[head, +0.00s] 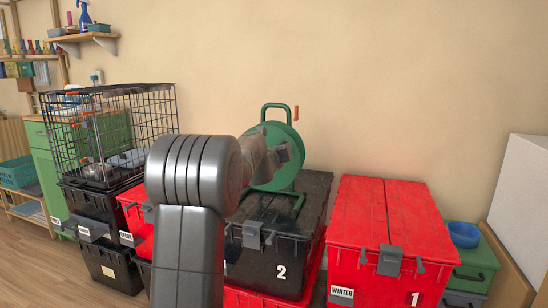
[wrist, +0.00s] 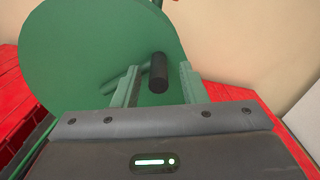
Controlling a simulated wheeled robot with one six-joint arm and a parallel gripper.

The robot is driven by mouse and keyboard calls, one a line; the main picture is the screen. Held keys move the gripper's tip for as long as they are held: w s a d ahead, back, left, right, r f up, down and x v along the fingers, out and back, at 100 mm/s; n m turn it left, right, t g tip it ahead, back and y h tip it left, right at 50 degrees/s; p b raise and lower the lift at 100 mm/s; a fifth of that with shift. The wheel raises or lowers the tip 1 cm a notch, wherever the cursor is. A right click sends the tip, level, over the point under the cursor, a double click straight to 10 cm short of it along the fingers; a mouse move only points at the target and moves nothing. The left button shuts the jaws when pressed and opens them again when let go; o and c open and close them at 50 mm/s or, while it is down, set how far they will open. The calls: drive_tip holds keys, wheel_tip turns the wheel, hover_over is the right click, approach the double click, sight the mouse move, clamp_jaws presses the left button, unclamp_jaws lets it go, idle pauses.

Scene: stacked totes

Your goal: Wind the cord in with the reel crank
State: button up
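The green cord reel (head: 292,135) stands in its green tube frame on the black tote marked 2. Its round green side fills the upper left of the wrist view (wrist: 75,50). The crank's black knob (wrist: 158,72) sticks out from the disc toward my wrist camera. My gripper (wrist: 159,67) is open, with one finger on each side of the knob and a gap visible on both sides. In the head view my gripper (head: 284,153) is in front of the reel and, with my arm, hides part of it and the knob. I cannot make out the cord.
The black tote (head: 310,190) rests on a red one. A red tote (head: 388,215) marked 1 stands to the right, with a blue bowl (head: 464,234) beyond it. A wire cage (head: 110,125) sits on black totes at left. The wall is close behind the reel.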

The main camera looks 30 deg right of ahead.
drive_tip(key=b+v, duration=0.2)
drive_tip(key=v, duration=1)
drive_tip(key=shift+s+a, duration=0.2)
drive_tip(key=shift+s, duration=0.1)
